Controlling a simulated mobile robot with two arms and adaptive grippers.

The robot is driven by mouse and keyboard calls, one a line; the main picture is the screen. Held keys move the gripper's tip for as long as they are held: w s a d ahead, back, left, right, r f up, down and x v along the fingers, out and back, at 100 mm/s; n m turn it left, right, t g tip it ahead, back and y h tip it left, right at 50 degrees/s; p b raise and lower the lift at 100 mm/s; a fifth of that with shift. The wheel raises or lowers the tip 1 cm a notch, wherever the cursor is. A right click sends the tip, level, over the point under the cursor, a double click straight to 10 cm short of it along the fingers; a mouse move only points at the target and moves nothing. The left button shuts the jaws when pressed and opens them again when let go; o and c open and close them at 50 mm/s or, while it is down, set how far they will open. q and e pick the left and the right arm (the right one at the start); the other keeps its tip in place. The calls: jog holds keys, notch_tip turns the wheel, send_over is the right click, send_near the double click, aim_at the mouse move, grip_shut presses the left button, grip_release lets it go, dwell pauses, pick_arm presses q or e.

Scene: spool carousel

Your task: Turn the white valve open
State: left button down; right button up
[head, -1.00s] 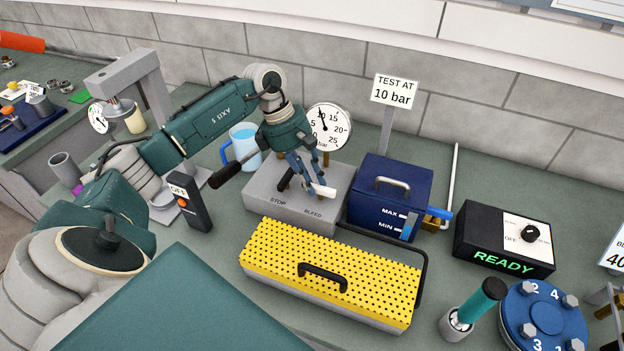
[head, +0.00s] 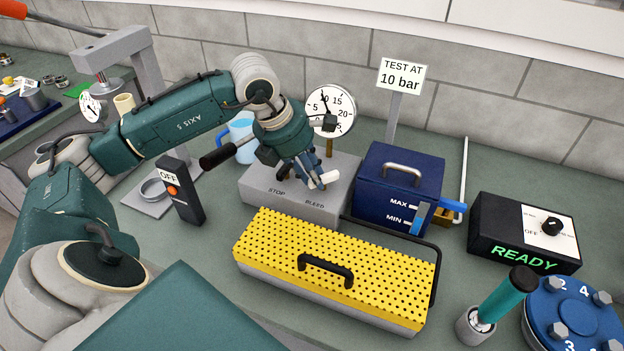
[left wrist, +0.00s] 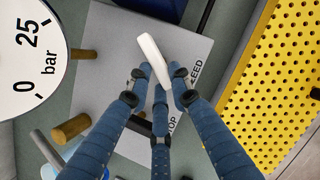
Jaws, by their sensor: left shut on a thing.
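The white valve handle (head: 329,178) stands on the grey block (head: 262,186) by the word BLEED. My left gripper (head: 311,179) is over the block with its fingers closed around the handle. In the left wrist view the white handle (left wrist: 153,60) sticks out beyond the blue fingers (left wrist: 160,92), slanting across the block. The valve's stem is hidden by the fingers. A round pressure gauge (head: 331,108) stands behind the block, its needle near 10 and partly covered by my wrist. A black lever by STOP shows partly in the left wrist view (left wrist: 139,127). My right gripper is not in view.
A yellow perforated toolbox (head: 340,262) lies just in front of the block. A blue tank (head: 385,195) stands close on the right. A black OFF switch box (head: 181,190) and a light blue mug (head: 240,133) are on the left. A black READY box (head: 522,236) is farther right.

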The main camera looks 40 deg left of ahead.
pick_arm(q)
jog(key=n+b, duration=0.1)
jog(key=n, duration=0.1)
jog(key=d+n+y+b, duration=0.1)
jog(key=shift+s+n+t, duration=0.15)
jog(key=shift+n+t, duration=0.15)
jog(key=shift+n, duration=0.1)
jog(key=shift+s+d+r+n+y+b, duration=0.1)
jog(key=shift+n+y+b, duration=0.2)
jog(key=shift+n, duration=0.4)
jog(key=shift+w+d+f+n+y+b, duration=0.15)
jog(key=shift+n+y, duration=0.2)
jog(key=shift+n, duration=0.35)
jog(key=shift+s+d+r+n+y+b, duration=0.15)
jog(key=shift+n+y, duration=0.2)
jog(key=shift+n, duration=0.35)
jog(key=c, duration=1.5)
grip_release()
jog(key=shift+c, duration=0.2)
jog(key=v, duration=1.2)
